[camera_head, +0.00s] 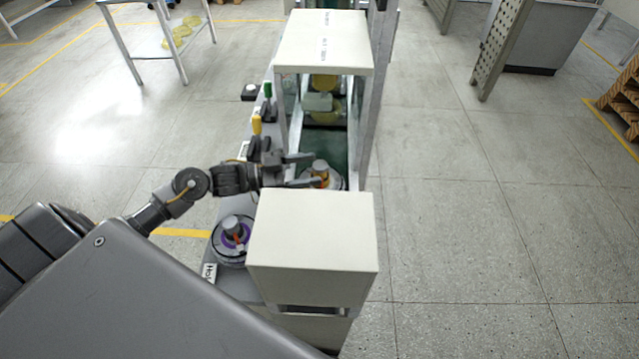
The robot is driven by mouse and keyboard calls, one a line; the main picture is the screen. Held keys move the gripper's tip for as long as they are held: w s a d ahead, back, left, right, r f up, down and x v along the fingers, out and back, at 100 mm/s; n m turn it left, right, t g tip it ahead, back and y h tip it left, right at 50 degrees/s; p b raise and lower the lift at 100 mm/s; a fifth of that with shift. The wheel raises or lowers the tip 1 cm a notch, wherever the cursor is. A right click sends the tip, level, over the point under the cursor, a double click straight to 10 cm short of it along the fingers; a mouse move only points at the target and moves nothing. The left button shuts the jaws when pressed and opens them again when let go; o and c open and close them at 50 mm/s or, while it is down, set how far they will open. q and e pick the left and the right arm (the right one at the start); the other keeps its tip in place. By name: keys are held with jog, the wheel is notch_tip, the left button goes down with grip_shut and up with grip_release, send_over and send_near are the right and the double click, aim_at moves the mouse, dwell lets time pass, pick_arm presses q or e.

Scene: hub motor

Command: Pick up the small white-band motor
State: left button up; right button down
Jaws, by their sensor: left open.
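One motor (320,168) with an orange part and a pale top stands in the channel between the two cream covers. The front cover hides its lower side, and a pale rim shows beside it. A second motor (232,228) with a grey shaft and purple ring sits on the ledge left of the front cover. I cannot tell a white band clearly on either one. My left gripper (308,170) is open, its fingers pointing right at the orange motor. I cannot tell whether they touch it. My right gripper is not in view.
The front cream cover (312,235) and rear cream cover (325,40) stand close around the channel. Yellow (256,125) and green (268,90) upright parts stand on the left ledge. A "Hot" label (209,272) is near the purple-ringed motor.

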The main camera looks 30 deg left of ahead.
aim_at(320, 164)
pick_arm(q)
jog(key=x, duration=0.3)
jog(key=shift+w+d+r+p, duration=0.1)
jog(key=shift+w+d+p, duration=0.05)
jog(key=shift+d+p, duration=0.15)
jog(key=shift+a, duration=0.1)
grip_shut()
jog(key=shift+r, duration=0.15)
